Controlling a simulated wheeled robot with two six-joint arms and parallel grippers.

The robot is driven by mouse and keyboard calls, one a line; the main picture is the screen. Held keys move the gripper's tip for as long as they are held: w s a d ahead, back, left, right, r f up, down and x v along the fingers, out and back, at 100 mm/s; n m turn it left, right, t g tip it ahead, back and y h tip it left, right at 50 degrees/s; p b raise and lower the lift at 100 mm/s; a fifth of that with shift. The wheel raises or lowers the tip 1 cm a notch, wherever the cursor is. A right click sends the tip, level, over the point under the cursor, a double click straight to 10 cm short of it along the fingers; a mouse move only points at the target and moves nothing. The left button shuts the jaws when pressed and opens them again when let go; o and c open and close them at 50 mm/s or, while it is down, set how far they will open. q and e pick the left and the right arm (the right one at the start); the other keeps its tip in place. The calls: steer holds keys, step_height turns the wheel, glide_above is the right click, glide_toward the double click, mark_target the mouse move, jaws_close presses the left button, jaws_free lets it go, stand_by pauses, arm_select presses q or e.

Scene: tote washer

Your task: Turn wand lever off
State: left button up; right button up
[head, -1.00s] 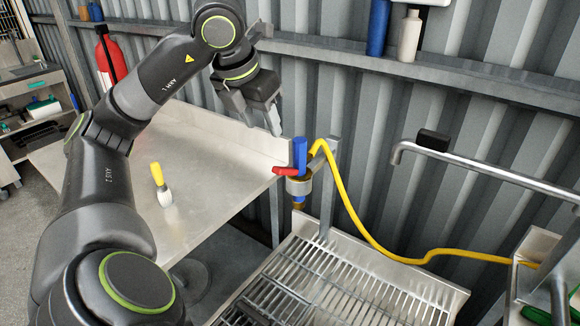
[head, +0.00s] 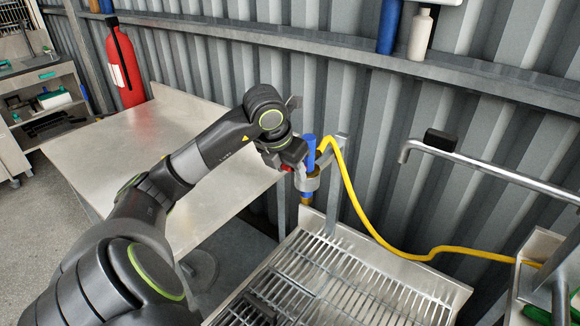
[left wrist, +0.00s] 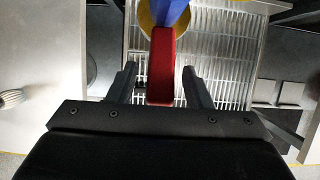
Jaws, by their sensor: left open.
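The wand lever (left wrist: 161,65) is red and lies between the two open fingers of my left gripper (left wrist: 160,88) in the left wrist view, with a gap on each side. In the head view only a bit of the red lever (head: 287,168) shows beside my left gripper (head: 292,160). The blue wand (head: 310,150) stands upright in its holder (head: 310,182) at the end of the yellow hose (head: 352,190). The blue part also shows at the top of the left wrist view (left wrist: 170,12). My right gripper is not in view.
A slatted metal rack (head: 345,280) lies below and in front of the holder. A steel table (head: 130,140) is at the left. A metal pipe (head: 480,165) runs at the right, and a wall shelf (head: 330,55) crosses behind.

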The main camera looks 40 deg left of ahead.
arm_select(q)
steer(key=shift+f, duration=0.15)
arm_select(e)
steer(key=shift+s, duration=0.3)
arm_select(q)
jaws_close()
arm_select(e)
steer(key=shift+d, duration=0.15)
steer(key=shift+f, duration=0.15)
